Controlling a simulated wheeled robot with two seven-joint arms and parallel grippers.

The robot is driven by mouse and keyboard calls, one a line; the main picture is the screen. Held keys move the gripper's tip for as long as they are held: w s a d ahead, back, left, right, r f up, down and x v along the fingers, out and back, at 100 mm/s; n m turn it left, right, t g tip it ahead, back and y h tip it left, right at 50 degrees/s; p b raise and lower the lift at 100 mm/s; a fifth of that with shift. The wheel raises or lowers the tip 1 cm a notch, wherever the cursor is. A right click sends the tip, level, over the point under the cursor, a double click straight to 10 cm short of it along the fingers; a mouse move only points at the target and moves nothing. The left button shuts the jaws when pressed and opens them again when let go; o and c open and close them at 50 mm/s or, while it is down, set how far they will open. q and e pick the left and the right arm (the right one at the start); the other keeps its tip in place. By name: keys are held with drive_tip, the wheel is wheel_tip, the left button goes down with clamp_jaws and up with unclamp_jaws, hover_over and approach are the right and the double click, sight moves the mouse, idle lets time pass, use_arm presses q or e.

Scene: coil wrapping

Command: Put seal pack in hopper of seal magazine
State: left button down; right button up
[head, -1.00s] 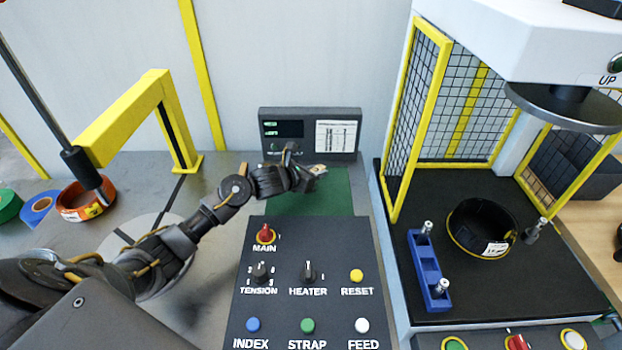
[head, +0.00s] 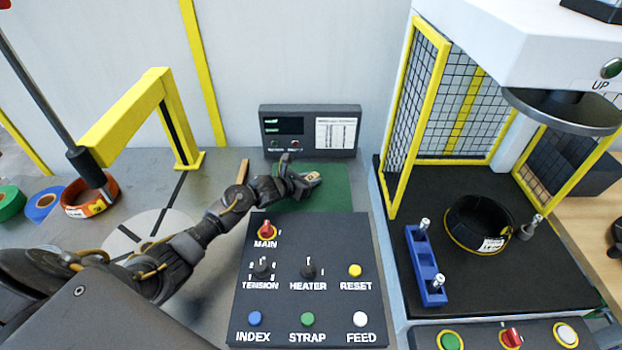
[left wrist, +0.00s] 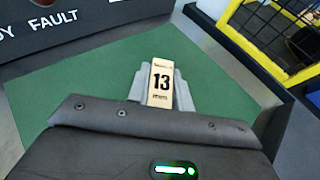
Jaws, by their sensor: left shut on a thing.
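My left gripper (head: 312,180) is shut on a small tan block marked 13 (left wrist: 160,87), which looks like the seal pack. In the left wrist view the block sticks out between the grey fingers over the green mat (left wrist: 75,90). In the head view the gripper is above the mat (head: 335,195), just behind the black control panel. I cannot make out a seal magazine or its hopper in either view. My right gripper is not in view.
The control panel (head: 335,240) stands in front of the mat, and a display box (head: 345,130) behind it. A yellow arch (head: 125,115) and tape rolls (head: 88,195) are at left. A caged press with a black coil (head: 460,222) and blue block (head: 424,265) is at right.

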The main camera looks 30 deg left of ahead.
use_arm(q)
drive_tip(key=c, duration=1.3)
unclamp_jaws()
drive_tip(key=shift+o, duration=0.2)
drive_tip(key=shift+r+p, duration=0.2)
drive_tip(key=shift+p, duration=0.15)
drive_tip(key=shift+s+a, duration=0.15)
drive_tip(key=shift+s, duration=0.2)
drive_tip(key=b+v, duration=0.2)
drive_tip(key=v, duration=0.8)
drive_tip(key=shift+s, duration=0.2)
drive_tip(key=shift+s+a+r, duration=0.15)
drive_tip(key=shift+s+r, duration=0.1)
drive_tip(key=shift+s, duration=0.05)
